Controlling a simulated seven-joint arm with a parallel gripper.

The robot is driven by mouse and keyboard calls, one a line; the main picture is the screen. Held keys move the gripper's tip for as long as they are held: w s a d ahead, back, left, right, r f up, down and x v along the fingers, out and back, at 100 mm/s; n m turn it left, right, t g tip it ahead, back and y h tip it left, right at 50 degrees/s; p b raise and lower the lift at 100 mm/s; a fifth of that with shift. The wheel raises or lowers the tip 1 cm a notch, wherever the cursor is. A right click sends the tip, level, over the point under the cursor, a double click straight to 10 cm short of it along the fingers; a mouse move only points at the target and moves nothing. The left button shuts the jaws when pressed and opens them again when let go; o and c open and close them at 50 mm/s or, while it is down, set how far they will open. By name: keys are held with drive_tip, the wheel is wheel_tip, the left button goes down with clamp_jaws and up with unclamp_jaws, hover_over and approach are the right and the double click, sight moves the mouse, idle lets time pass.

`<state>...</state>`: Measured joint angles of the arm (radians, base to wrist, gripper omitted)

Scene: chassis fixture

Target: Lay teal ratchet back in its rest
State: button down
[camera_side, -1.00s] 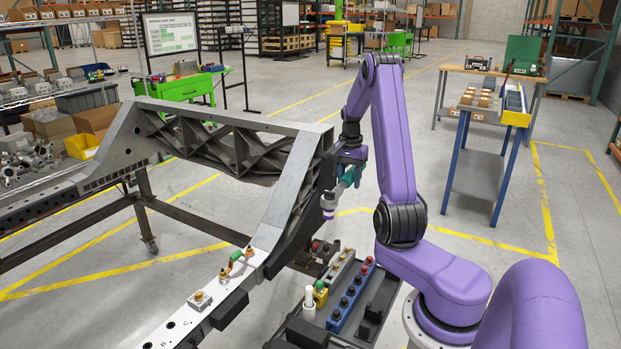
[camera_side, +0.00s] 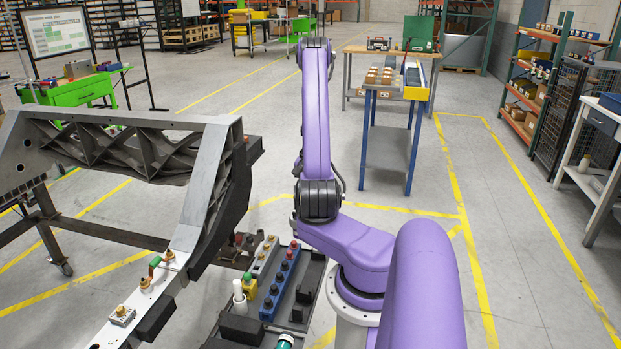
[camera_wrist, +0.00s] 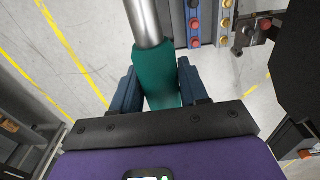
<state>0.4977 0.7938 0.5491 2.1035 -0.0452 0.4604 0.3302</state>
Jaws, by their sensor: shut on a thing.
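In the wrist view, my gripper (camera_wrist: 157,68) is shut on the teal handle of the ratchet (camera_wrist: 158,80), with one blue finger on each side. A bare grey metal shaft runs from the handle up and out of the top of that view, so the tool's far end is out of sight. I cannot pick out the ratchet's rest.
The grey chassis frame (camera_side: 207,178) stands left of my arm. Knobbed strips (camera_wrist: 225,30) show at the wrist view's top.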

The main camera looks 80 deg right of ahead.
wheel_tip(320, 180, down, 27)
drive_tip(key=shift+f, duration=0.1)
idle(0.8)
drive_tip(key=shift+f, duration=0.15)
drive_tip(key=shift+f, duration=1.65)
drive_tip(key=shift+c, duration=2.4)
unclamp_jaws()
wheel_tip(320, 180, up, 9)
